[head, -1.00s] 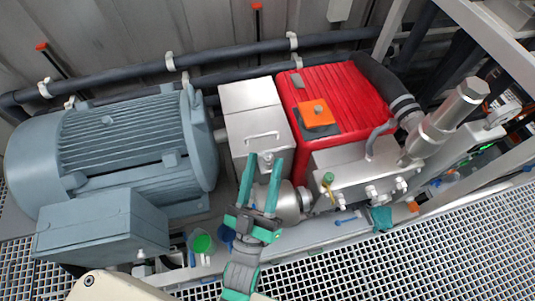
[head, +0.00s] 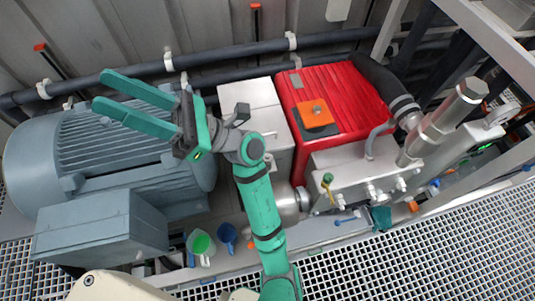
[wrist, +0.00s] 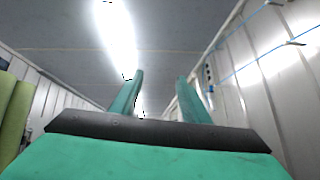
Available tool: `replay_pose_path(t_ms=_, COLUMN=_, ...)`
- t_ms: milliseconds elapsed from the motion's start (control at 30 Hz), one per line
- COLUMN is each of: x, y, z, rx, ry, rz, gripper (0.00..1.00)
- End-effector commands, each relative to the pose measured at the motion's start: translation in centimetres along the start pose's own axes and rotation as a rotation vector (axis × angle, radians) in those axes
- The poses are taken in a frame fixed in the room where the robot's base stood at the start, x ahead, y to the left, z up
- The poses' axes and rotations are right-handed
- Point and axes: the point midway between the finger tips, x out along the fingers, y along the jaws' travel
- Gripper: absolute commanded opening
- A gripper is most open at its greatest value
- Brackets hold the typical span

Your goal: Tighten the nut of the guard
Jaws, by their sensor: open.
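A silver box-shaped cover (head: 250,97), which looks like the guard, stands between the grey motor and the red pump. My arm hides part of its front, and I cannot make out a nut on it. My gripper (head: 102,90) is open and empty, raised in front of the grey motor in the head view, its two green fingers pointing left. In the wrist view, my gripper (wrist: 160,76) has its fingers apart with nothing between them, facing the ceiling and a wall.
The grey motor (head: 120,140) is at left and the red pump (head: 345,95) at right, with an orange block (head: 316,113) on top. A blue cup (head: 226,237) and a green-filled cup (head: 201,243) stand near the front. Dark pipes (head: 225,53) run along the back wall.

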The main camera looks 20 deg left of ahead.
Motion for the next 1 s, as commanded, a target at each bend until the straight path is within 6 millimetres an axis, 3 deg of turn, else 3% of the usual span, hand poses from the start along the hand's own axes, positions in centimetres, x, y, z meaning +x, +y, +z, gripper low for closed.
replay_pose_path(t_ms=100, x=1.4, y=-0.1, z=-2.8, rx=-0.106, ry=0.185, rz=0.057, gripper=0.42)
replay_pose_path(t_ms=233, x=1.6, y=-0.4, z=-6.1, rx=-0.22, ry=0.383, rz=0.119, gripper=0.42)
replay_pose_path(t_ms=467, x=-1.3, y=-2.0, z=-11.2, rx=-0.403, ry=0.741, rz=0.234, gripper=0.42)
replay_pose_path(t_ms=733, x=-9.1, y=-5.0, z=-15.0, rx=-0.564, ry=1.18, rz=0.394, gripper=0.42)
replay_pose_path(t_ms=867, x=-14.2, y=-6.5, z=-15.2, rx=-0.612, ry=1.396, rz=0.481, gripper=0.42)
replay_pose_path(t_ms=1000, x=-20.2, y=-8.0, z=-14.0, rx=-0.635, ry=1.63, rz=0.581, gripper=0.42)
